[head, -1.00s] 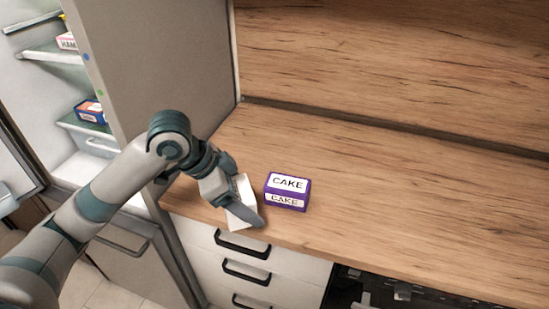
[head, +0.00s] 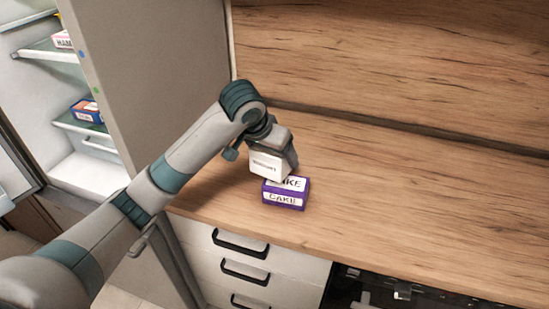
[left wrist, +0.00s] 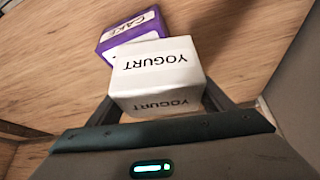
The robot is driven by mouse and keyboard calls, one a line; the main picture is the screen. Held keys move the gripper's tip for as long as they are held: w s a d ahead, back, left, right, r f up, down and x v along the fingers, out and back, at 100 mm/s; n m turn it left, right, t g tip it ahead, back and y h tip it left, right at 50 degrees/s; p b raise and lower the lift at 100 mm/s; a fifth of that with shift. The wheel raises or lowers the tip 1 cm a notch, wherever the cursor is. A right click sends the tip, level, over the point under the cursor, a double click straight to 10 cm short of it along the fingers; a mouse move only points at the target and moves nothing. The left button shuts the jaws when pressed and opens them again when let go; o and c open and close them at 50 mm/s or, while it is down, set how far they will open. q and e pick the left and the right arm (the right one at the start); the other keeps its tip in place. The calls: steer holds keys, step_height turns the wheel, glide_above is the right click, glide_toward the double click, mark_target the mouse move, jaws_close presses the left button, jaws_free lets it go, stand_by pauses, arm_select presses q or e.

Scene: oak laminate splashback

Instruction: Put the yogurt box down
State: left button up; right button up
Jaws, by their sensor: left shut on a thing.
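The white yogurt box (left wrist: 158,75) is held between the fingers of my left gripper (left wrist: 165,112) in the left wrist view. In the head view the yogurt box (head: 268,166) shows at the end of my left arm, in front of part of the purple cake box, and my left gripper (head: 280,160) is shut on it. The purple cake box (head: 286,198) sits on the wooden counter (head: 400,215); it also shows behind the yogurt box in the left wrist view (left wrist: 118,38). Whether the two boxes touch is unclear. My right gripper is not in view.
An open fridge (head: 85,150) with a ham box (head: 62,40) and a blue box (head: 87,108) on its shelves stands at the left. Its side panel borders the counter. The counter right of the cake box is clear. Drawers (head: 225,262) lie below the front edge.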

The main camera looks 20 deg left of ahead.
arm_select(q)
steer(key=w, duration=0.1)
steer(key=w+n, duration=0.1)
steer(key=w+d+r+n+y, duration=0.1)
steer(key=shift+w+t, duration=0.25)
steer(key=shift+t, duration=0.05)
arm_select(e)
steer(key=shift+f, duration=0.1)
arm_select(q)
steer(key=shift+w, duration=0.1)
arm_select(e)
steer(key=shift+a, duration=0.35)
arm_select(q)
steer(key=w+a+f+p, duration=0.1)
steer(key=w+a+f, duration=0.1)
steer(key=w+a+f+p, duration=0.1)
steer(key=w+a+f, duration=0.1)
steer(key=a, duration=0.1)
steer(key=w+a+f+p, duration=0.1)
steer(key=w+a+f, duration=0.1)
steer(key=w+a, duration=0.1)
steer(key=shift+a+f, duration=0.2)
steer(key=shift+f, duration=0.05)
steer(key=shift+w+a+f, duration=0.2)
steer(key=shift+f, duration=0.05)
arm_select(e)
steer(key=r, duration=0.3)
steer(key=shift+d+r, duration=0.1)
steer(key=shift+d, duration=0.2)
